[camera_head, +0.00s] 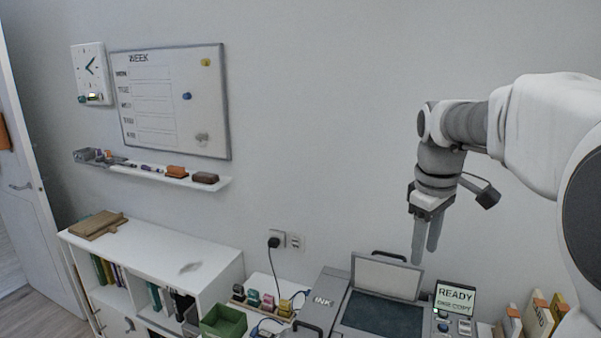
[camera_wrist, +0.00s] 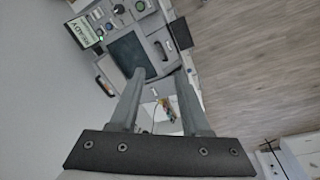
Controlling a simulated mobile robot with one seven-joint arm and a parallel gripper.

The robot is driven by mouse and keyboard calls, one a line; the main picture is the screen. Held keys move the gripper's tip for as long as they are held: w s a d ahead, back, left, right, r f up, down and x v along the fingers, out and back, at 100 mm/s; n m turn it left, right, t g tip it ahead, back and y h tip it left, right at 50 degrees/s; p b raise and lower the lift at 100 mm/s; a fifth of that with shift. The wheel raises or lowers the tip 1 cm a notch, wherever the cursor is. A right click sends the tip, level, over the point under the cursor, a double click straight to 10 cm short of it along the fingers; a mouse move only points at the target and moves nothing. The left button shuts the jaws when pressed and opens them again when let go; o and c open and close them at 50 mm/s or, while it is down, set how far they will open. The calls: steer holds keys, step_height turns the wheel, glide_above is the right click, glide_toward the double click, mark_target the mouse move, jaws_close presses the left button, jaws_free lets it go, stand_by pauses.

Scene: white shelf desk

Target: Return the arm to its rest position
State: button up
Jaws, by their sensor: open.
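My gripper (camera_head: 427,240) hangs pointing down from my white and grey arm at the right of the head view. It is in the air above a grey machine (camera_head: 333,296) with a dark flat bed and a raised lid. In the wrist view my gripper (camera_wrist: 158,80) shows two fingers standing apart with nothing between them. Below them the machine's dark bed (camera_wrist: 127,53) and a white surface are visible.
A lit screen reading READY (camera_head: 456,298) stands right of the machine, close to several books (camera_head: 537,315). A white shelf unit (camera_head: 150,250), a green bin (camera_head: 223,321) and a wall ledge (camera_head: 205,183) are at left. The air left of my gripper is clear.

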steer(key=s+a+f+m+t, duration=0.2)
steer(key=s+a+m, duration=0.1)
steer(key=s, duration=0.7)
steer(key=s+a+f+m+t, duration=0.2)
steer(key=s+a+m, duration=0.2)
steer(key=s, duration=0.6)
steer(key=shift+a+y, duration=0.4)
steer(key=shift+a, duration=0.2)
steer(key=shift+s+d+f, duration=0.1)
